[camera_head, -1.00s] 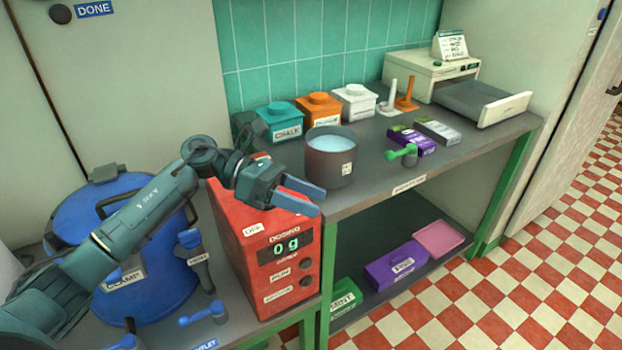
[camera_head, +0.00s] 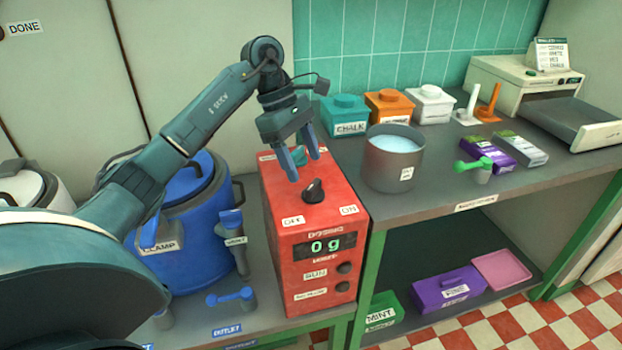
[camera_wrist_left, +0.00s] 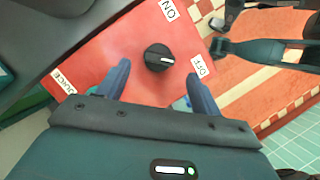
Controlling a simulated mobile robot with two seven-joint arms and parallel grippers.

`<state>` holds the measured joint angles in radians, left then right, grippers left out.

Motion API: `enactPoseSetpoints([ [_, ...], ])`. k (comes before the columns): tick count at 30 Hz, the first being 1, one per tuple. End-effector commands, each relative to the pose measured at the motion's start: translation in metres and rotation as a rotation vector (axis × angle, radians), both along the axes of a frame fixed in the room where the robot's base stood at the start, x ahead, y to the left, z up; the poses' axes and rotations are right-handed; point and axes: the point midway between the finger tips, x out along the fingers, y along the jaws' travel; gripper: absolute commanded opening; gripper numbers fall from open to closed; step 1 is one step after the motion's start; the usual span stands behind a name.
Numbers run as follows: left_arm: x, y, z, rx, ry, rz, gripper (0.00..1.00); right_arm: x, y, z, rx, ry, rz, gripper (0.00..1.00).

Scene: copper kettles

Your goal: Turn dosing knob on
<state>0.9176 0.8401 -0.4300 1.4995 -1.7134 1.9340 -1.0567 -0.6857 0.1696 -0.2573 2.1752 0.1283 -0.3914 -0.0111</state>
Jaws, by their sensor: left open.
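The red dosing box (camera_head: 290,245) stands at the centre of the head view, its display reading 0 g. The black dosing knob (camera_head: 313,191) sits on its top between OFF and ON labels. In the left wrist view the knob (camera_wrist_left: 157,58) shows a white mark pointing towards the OFF label (camera_wrist_left: 198,66); the ON label (camera_wrist_left: 168,10) is at the top. My left gripper (camera_head: 305,166) is open and empty, pointing down above the box, just behind the knob in the head view. In the wrist view the knob lies a little beyond and between the fingertips.
A blue clamp-lidded vessel (camera_head: 185,225) stands left of the box. A grey pot of pale blue contents (camera_head: 392,165) stands on the counter to the right, with several lidded tubs (camera_head: 390,108) behind it. Below is a shelf with a purple box (camera_head: 450,288).

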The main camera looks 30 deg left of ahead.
Motion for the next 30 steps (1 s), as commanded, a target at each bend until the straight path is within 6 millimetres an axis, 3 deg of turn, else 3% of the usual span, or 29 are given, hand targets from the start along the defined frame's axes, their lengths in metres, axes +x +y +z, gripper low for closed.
enactPoseSetpoints([
  [3,0.0,-0.009,-0.021,-0.001,0.003,-0.001,0.65,0.001,-0.001,0.002,0.001,-0.003,-0.003,0.36],
  [9,0.001,-0.017,-0.04,-0.001,0.0,-0.001,0.65,0.002,-0.001,0.003,0.0,-0.005,-0.003,0.36],
  [20,0.002,-0.019,-0.045,-0.001,-0.001,-0.001,0.65,0.002,-0.001,0.002,-0.002,-0.004,-0.003,0.36],
  [30,0.002,-0.019,-0.045,-0.001,-0.001,-0.001,0.38,0.002,-0.001,0.001,-0.002,-0.001,-0.003,0.36],
])
